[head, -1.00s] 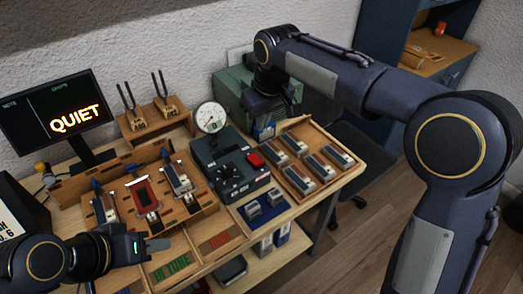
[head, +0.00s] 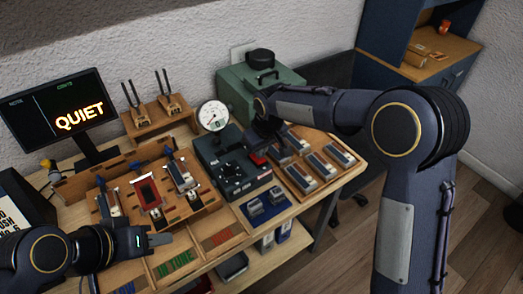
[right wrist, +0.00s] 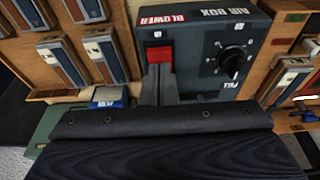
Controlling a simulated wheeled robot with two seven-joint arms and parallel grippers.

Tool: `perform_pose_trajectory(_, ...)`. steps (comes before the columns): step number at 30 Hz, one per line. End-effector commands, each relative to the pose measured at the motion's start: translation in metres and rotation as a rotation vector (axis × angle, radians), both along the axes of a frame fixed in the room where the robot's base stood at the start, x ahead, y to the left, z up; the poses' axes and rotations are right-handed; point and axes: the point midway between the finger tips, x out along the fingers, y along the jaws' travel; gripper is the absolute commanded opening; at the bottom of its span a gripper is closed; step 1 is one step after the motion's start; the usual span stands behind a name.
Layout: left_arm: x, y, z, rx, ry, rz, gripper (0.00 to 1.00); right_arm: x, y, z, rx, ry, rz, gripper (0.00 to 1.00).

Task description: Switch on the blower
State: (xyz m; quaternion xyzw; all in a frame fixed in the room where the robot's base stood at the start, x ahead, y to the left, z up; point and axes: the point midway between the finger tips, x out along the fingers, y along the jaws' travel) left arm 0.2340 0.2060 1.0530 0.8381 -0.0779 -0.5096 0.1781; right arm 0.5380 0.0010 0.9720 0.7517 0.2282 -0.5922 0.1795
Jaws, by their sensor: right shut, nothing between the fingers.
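The dark air box (head: 232,170) stands on the bench, with a black knob and a red switch (head: 258,158). In the right wrist view the red switch (right wrist: 160,56) sits beside a red BLOWER label (right wrist: 162,18). My right gripper (right wrist: 160,78) is shut and empty, its fingertips at the lower edge of the switch; I cannot tell whether they touch it. In the head view, my right wrist is over the box's right end and hides its fingers. My left gripper (head: 160,240) looks shut and empty, over the bench's front left.
A monitor (head: 55,110) reads QUIET. A round gauge (head: 213,115) stands behind the air box. A green case (head: 250,85) is at the back. A wooden tray (head: 335,140) of several blocks lies right of the box, close to my right wrist.

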Motion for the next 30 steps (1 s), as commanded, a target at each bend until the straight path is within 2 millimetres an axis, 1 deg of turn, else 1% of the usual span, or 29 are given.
perform_pose_trajectory(5, 0.0, 0.0, 0.002, 0.0, 0.0, 0.0, 0.36, -0.001, -0.001, -0.009, 0.0, 0.0, 0.0, 0.0)
perform_pose_trajectory(14, 0.0, 0.0, 0.001, 0.0, 0.0, 0.0, 0.36, -0.001, -0.001, -0.009, 0.0, 0.0, 0.0, 0.0)
perform_pose_trajectory(17, 0.0, 0.0, -0.008, 0.0, 0.0, 0.0, 0.36, -0.001, -0.001, -0.018, 0.0, 0.0, 0.0, 0.0)
perform_pose_trajectory(19, 0.0, 0.0, -0.02, 0.0, 0.0, 0.0, 0.36, -0.002, -0.002, -0.026, 0.006, -0.011, 0.0, 0.0)
perform_pose_trajectory(21, 0.0, 0.0, -0.013, 0.0, 0.001, 0.0, 0.36, -0.002, -0.002, -0.018, 0.006, -0.011, 0.0, 0.0)
perform_pose_trajectory(30, 0.0, 0.0, -0.009, 0.0, 0.0, 0.0, 0.36, 0.0, 0.0, -0.016, 0.007, -0.011, 0.0, 0.0)
